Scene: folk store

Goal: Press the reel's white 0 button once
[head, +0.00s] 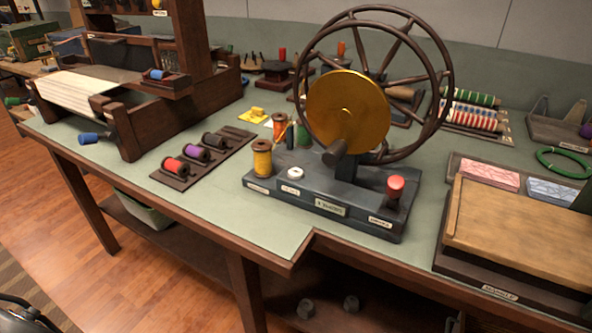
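The reel (330,205) stands on the table with a dark slate base, a large brown spoked wheel and a round brass disc (347,108). A small white button (296,173) sits on top of the base towards its left front, just right of a yellow thread spool (262,160). A small label is on the base's front face below the button; I cannot read it surely. A red-topped knob (395,187) stands at the base's right end. My gripper does not show in the head view, and nothing covers the white button.
A rack of red, purple and black spools (191,158) lies left of the reel. A wooden loom (130,110) stands further left. A wooden board on a dark tray (520,228) is at the right. The green tabletop (225,212) is clear in front of the reel's left side.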

